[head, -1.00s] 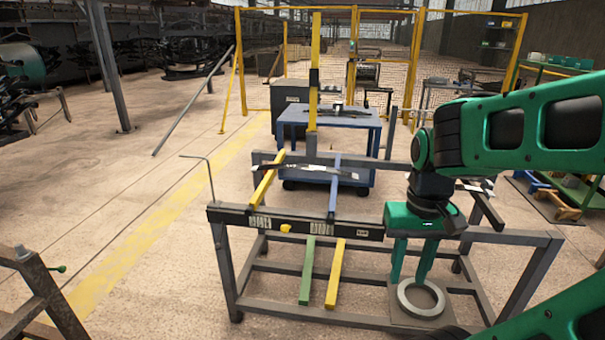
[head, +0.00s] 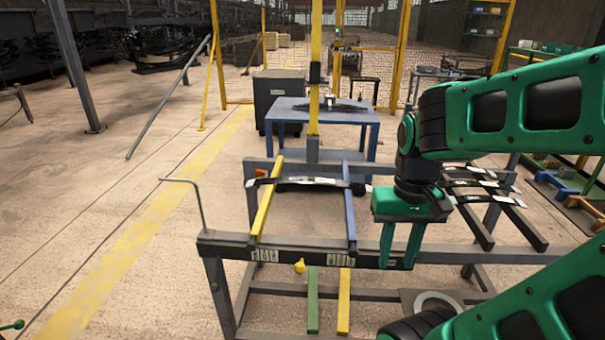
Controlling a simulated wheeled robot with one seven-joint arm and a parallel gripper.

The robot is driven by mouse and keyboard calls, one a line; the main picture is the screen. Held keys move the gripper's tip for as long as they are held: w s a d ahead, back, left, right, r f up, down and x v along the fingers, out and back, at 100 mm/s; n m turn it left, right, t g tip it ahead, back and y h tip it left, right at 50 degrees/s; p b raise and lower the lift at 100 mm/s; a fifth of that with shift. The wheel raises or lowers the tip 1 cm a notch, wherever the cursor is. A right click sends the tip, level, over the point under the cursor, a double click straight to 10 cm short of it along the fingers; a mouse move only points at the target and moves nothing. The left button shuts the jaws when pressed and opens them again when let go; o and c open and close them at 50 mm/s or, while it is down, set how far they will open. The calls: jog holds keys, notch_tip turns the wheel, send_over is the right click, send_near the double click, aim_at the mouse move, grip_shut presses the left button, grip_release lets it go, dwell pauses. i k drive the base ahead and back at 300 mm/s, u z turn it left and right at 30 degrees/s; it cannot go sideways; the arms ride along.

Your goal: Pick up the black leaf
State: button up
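A slim, slightly bowed black leaf (head: 303,181) with pale bands lies across the yellow bar (head: 264,205) and the blue bar (head: 349,208) of the rack in the head view. More dark leaves with pale labels (head: 478,184) lie on the rack's right side, partly behind my arm. My gripper (head: 397,262) points down with its two green fingers apart and nothing visible between them. It is in front of and to the right of the leaf on the two bars, apart from it.
The dark rack's front rail (head: 225,244) runs below the bars. A blue table (head: 362,126) with another dark leaf (head: 338,107) stands behind. A yellow post (head: 315,75) rises behind the rack. Open floor lies to the left.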

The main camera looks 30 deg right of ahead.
aim_at(368, 189)
jog(key=u, duration=0.05)
jog(key=i, duration=0.85)
